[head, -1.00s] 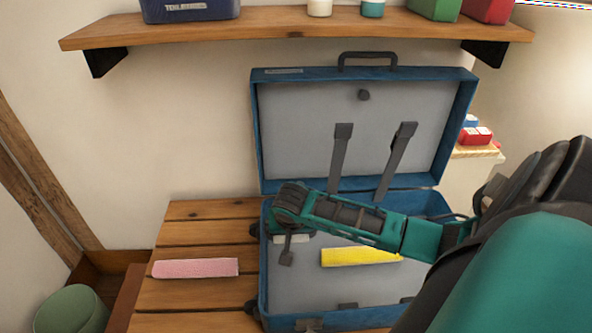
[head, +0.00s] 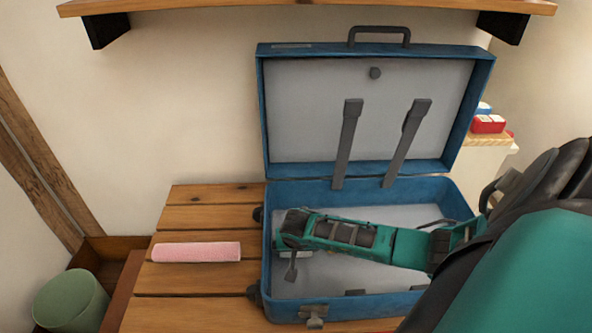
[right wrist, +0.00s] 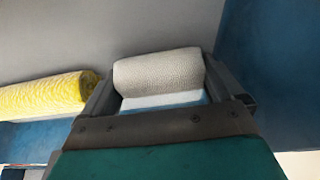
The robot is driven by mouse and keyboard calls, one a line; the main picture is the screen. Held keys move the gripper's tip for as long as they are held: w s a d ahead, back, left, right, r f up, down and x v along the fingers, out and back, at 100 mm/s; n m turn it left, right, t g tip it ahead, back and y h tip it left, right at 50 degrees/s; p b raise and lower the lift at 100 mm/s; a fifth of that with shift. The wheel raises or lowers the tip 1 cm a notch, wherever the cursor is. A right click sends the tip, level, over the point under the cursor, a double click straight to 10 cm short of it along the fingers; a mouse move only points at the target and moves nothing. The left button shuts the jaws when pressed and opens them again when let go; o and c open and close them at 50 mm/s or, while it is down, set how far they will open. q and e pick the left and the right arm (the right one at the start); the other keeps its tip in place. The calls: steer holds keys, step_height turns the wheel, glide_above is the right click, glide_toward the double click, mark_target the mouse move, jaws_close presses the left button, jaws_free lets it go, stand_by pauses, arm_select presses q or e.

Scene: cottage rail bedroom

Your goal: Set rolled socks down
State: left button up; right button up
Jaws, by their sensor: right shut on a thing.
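A white rolled pair of socks (right wrist: 158,78) is between the fingers of my right gripper (right wrist: 170,92), which is shut on it. In the head view my right gripper (head: 291,266) is over the left part of the open blue suitcase's base (head: 350,309). Whether the white roll touches the lining is unclear. A yellow roll (right wrist: 45,97) lies in the suitcase beside the gripper in the right wrist view; my arm hides it in the head view. A pink roll (head: 197,252) lies on the wooden slats left of the suitcase. My left gripper is out of view.
The suitcase lid (head: 400,110) stands open at the back with two grey straps. A wooden shelf (head: 300,9) hangs above. A green bin (head: 70,300) stands at the lower left. The slatted bench (head: 200,290) has free room around the pink roll.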

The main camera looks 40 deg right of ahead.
steer(key=shift+f, duration=0.15)
steer(key=o, duration=0.7)
steer(key=shift+c, duration=0.2)
steer(key=shift+r, duration=0.3)
arm_select(q)
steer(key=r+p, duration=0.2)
steer(key=p, duration=0.1)
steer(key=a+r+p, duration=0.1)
steer(key=p, duration=0.1)
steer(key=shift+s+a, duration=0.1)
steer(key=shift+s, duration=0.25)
arm_select(e)
steer(key=v, duration=1.1)
steer(key=shift+r, duration=0.35)
